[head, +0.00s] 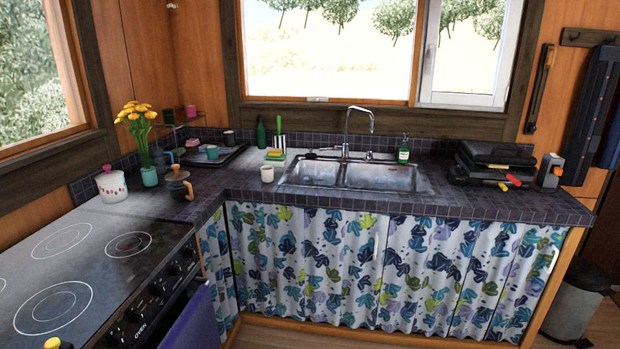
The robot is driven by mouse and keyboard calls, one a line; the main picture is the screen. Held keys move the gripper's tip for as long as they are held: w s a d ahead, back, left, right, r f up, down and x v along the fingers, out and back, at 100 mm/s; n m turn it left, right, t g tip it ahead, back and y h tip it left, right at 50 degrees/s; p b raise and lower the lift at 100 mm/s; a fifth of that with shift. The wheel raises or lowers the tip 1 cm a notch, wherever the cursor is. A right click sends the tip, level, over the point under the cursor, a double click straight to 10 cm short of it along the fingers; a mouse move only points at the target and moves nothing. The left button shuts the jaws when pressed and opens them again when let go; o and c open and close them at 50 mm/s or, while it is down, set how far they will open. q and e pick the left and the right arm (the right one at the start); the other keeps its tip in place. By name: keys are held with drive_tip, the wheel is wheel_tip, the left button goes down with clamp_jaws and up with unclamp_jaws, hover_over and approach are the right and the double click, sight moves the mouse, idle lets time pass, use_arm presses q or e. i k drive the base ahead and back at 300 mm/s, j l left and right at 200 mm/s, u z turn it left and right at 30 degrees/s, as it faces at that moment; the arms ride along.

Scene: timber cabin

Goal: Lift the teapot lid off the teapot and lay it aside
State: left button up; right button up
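A dark teapot (178,189) stands upright on the tiled counter at the left corner, next to the stove. Its brownish lid (178,174) sits on top of it, with a small knob. The teapot is small in the view, so its spout and handle are hard to make out. Neither of my grippers is in view.
A white lidded pot (111,187), a teal cup (149,177) and a vase of yellow flowers (141,150) stand close left of the teapot. A dark tray (228,160) lies behind. Counter between teapot and mug is clear.

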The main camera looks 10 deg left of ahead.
sight(177, 174)
drive_tip(key=i+l+u, duration=0.25)
drive_tip(key=i, duration=1.05)
drive_tip(key=i+u, duration=0.35)
drive_tip(key=i+j+u, duration=0.1)
drive_tip(key=u, duration=0.25)
drive_tip(key=i+l+u, duration=0.15)
drive_tip(key=i+u, duration=0.2)
